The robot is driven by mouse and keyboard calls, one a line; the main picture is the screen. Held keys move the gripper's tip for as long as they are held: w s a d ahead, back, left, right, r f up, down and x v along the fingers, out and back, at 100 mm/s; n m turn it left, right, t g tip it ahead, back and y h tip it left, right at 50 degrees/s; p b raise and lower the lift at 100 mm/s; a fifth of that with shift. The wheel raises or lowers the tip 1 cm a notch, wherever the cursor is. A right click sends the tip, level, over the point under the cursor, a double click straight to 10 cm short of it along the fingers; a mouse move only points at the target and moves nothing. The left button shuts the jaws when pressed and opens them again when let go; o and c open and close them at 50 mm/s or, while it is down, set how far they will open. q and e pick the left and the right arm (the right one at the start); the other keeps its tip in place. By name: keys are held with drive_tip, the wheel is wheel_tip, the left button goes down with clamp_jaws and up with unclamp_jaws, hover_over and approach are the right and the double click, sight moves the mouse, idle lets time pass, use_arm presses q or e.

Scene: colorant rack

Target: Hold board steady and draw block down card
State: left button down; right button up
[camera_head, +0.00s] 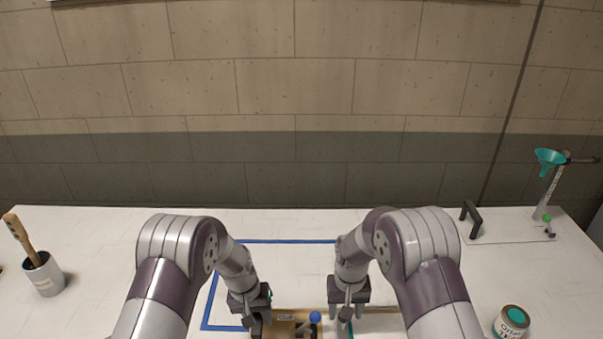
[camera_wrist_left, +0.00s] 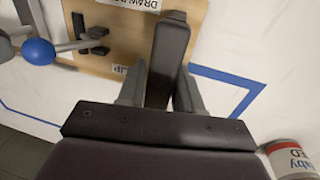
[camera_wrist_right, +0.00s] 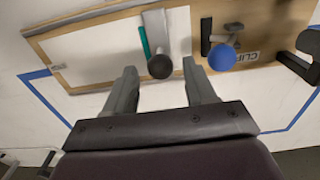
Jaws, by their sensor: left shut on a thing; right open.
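The wooden board (camera_wrist_right: 80,25) lies on the table below my arms, with a white card (camera_wrist_right: 100,50) on it. A grey draw block (camera_wrist_right: 156,28) with a black knob (camera_wrist_right: 160,66) lies across the card, a teal strip beside it. My left gripper (camera_wrist_left: 160,88) is shut on the black upright handle (camera_wrist_left: 167,50) at the board's end. My right gripper (camera_wrist_right: 159,75) is open, its fingers either side of the knob in the picture; I cannot tell whether they touch it. In the head view the arms hide much of the board.
A clip lever with a blue ball (camera_wrist_right: 222,58) stands on the board between the grippers. Blue tape (camera_head: 285,241) outlines a table area. A cup with a brush (camera_head: 42,275) stands left; a teal paint can (camera_head: 512,322) and a funnel stand (camera_head: 545,190) stand right.

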drive_tip(key=shift+f, duration=1.8)
clamp_jaws()
drive_tip(key=shift+d, duration=2.2)
